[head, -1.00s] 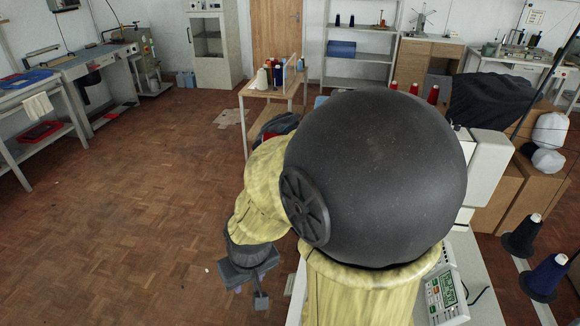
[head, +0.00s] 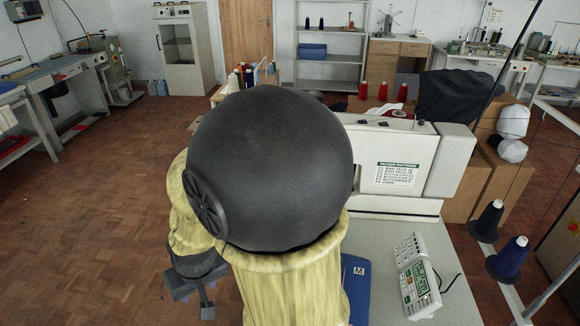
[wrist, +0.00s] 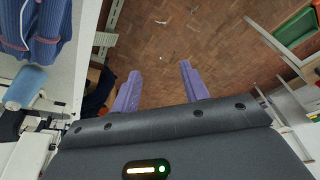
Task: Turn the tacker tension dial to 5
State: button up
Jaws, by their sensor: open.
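The white tacker machine (head: 400,165) stands on a pale table to the right of my arm in the head view, with a green-headed pattern label (head: 396,175) on its side. I cannot make out its tension dial or any number on it; my arm hides part of the machine. My gripper (head: 195,300) hangs low at the left of my arm, over the floor and away from the machine. In the wrist view its two purple fingers (wrist: 160,88) are apart with nothing between them.
A control box with a green display (head: 419,288) lies on the pale table (head: 395,240). A blue box marked M (head: 357,285) is beside my arm. Thread cones (head: 510,258) stand at right. The wrist view shows blue cloth (wrist: 38,28) and a green tray (wrist: 298,25). Floor at left is clear.

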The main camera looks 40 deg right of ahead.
jog(key=w+d+f+m+t+h+b, duration=0.1)
jog(key=w+d+f+m+t+h, duration=0.15)
jog(key=w+d+m, duration=0.55)
jog(key=w+d+f+m+t+h+b, duration=0.25)
jog(key=w+d+m, duration=0.3)
jog(key=w, duration=0.35)
jog(key=d+m+g+h+b, duration=0.2)
jog(key=d+m+h, duration=1)
jog(key=d+m, duration=0.6)
jog(key=shift+d+r+g+h, duration=0.35)
jog(key=shift+g+h, duration=0.05)
jog(key=shift+g, duration=0.1)
jog(key=shift+d, duration=0.15)
jog(key=p+x, duration=0.4)
jog(key=x, duration=1.3)
